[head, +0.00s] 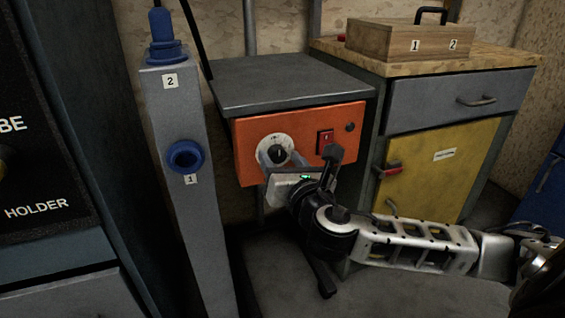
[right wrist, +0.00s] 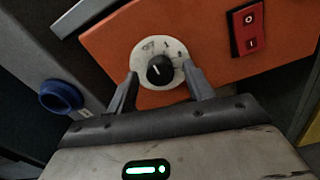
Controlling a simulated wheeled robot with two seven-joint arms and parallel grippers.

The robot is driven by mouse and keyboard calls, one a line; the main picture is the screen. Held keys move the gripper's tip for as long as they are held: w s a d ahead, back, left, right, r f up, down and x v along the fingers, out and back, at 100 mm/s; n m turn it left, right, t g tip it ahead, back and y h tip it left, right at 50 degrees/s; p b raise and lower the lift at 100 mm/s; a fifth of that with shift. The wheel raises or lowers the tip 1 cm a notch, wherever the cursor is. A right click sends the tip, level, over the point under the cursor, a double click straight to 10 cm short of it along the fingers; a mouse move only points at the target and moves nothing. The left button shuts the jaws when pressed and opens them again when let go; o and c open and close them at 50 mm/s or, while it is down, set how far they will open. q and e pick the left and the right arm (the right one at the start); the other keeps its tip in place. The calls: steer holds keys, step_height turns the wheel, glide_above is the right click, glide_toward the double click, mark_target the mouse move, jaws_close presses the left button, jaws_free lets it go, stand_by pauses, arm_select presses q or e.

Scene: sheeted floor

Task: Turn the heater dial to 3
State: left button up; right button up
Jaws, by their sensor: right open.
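The heater dial (head: 277,153) is a black knob on a round white scale plate, on the orange front panel (head: 249,135) of a grey-topped unit. In the right wrist view the dial (right wrist: 158,70) shows a pale pointer line tilted up and slightly left; the scale marks are too small to read surely. My right gripper (head: 274,158) is open in front of the dial. In the right wrist view its fingers (right wrist: 160,85) stand apart on either side of the knob, with gaps and no clear contact. My left gripper is not in view.
A grey post (head: 178,110) with blue sockets stands at left. A yellow-doored cabinet (head: 440,165) carrying a wooden box (head: 400,40) stands at right.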

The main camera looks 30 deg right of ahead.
steer(key=c, duration=1)
